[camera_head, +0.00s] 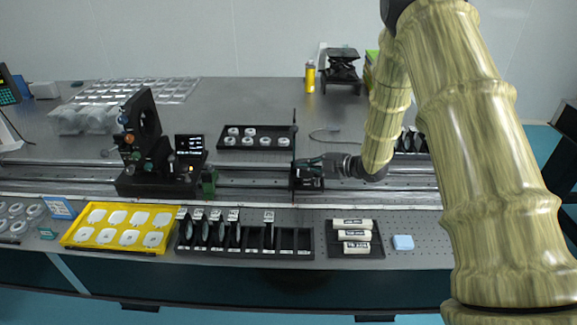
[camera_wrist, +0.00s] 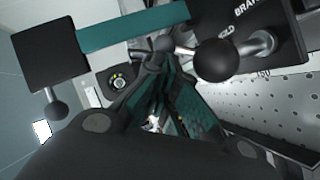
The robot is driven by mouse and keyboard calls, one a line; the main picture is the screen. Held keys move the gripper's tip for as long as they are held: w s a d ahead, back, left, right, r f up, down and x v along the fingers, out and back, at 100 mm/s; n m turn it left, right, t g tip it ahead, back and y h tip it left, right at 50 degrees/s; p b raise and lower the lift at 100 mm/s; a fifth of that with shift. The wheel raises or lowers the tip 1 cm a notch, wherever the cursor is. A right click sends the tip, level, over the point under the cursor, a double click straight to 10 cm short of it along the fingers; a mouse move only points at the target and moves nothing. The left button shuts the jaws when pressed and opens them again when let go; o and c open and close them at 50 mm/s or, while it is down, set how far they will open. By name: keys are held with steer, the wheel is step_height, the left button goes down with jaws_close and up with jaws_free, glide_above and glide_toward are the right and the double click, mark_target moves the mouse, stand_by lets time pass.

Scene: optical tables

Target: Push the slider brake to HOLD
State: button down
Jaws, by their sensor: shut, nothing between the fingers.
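The slider (camera_head: 308,183) sits on the optical rail in the head view, with a thin dark upright at its left side. In the wrist view a black block with partly cut-off white BRAKE lettering (camera_wrist: 258,22) is at the upper right. A black ball knob (camera_wrist: 215,60) on a metal stem stands in front of it, near a partly readable HOLD mark. My gripper (camera_head: 318,165) is at the slider's right side, low over the rail. In the wrist view my shut, empty gripper (camera_wrist: 160,58) has its tips just left of the ball knob; I cannot tell whether they touch.
A second black block (camera_wrist: 45,45) with a small ball knob is joined by a teal bar. On the rail at left stands a black optical mount (camera_head: 145,150). A yellow tray (camera_head: 68,236), a black lens rack (camera_head: 245,252) and a tray of labelled cylinders (camera_head: 335,252) lie in front.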

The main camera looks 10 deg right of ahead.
steer(key=shift+s+d, duration=0.1)
steer(key=shift+s, duration=0.05)
steer(key=shift+r+p, duration=0.4)
steer(key=shift+r, duration=0.3)
steer(key=w+r+b+v, duration=0.1)
steer(key=v, duration=1.2)
steer(key=shift+s+d+r+b, duration=0.3)
steer(key=shift+d+r+b, duration=0.05)
steer(key=shift+d+b, duration=0.05)
